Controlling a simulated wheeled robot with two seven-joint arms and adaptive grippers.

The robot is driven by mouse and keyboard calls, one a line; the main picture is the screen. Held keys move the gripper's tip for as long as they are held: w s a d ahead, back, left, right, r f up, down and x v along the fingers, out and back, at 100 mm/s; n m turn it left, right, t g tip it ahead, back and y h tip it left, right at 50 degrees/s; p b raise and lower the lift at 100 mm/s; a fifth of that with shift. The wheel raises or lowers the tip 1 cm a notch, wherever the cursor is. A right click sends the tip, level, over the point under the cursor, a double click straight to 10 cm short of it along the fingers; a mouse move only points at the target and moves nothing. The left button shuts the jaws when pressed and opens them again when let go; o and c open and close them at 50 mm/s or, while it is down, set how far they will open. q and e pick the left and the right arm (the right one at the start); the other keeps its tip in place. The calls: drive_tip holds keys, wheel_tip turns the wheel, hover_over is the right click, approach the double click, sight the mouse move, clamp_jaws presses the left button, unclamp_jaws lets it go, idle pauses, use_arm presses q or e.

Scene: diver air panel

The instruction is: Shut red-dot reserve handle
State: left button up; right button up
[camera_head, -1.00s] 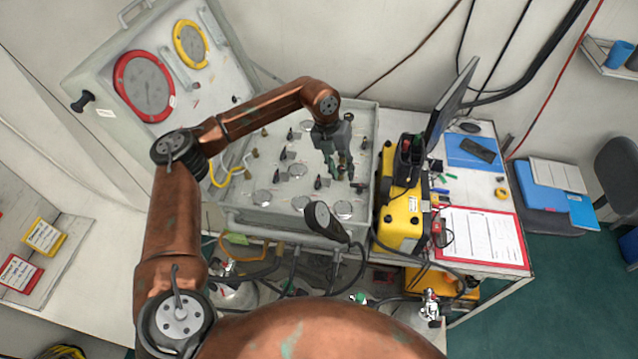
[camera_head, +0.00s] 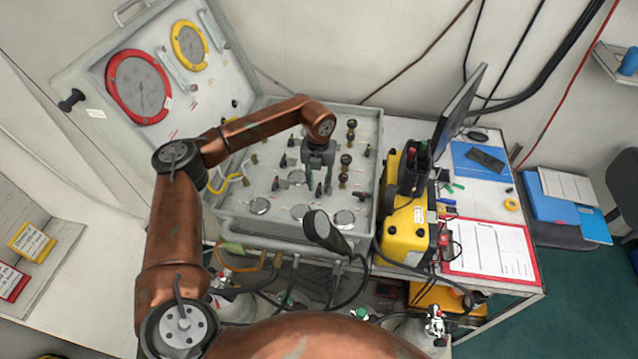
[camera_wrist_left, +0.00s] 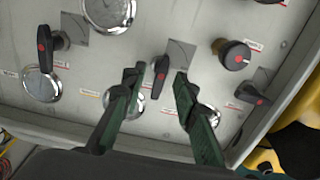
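In the left wrist view a dark handle with a red dot (camera_wrist_left: 160,75) stands on the grey valve panel (camera_wrist_left: 195,20). Its lever runs roughly up and down in that picture. My left gripper (camera_wrist_left: 158,78) is open, with one dark green finger on each side of this handle; I cannot tell whether either touches it. In the head view the left gripper (camera_head: 317,182) points down over the panel. Other red-dot handles stand to the left (camera_wrist_left: 44,50) and right (camera_wrist_left: 250,93). The labels are too small to read. My right gripper is not in view.
A red-dot knob (camera_wrist_left: 235,54) and round gauges (camera_wrist_left: 108,10) surround the gripper. A dark handset-like object (camera_head: 324,232) stands at the panel's front edge. A yellow case (camera_head: 406,225) stands close to the right. The raised lid (camera_head: 150,45) bounds the left.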

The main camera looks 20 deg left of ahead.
use_arm(q)
drive_tip(key=shift+f, duration=0.15)
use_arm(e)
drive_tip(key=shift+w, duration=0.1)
use_arm(q)
drive_tip(key=shift+c, duration=0.4)
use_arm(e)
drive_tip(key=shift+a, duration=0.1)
use_arm(q)
clamp_jaws()
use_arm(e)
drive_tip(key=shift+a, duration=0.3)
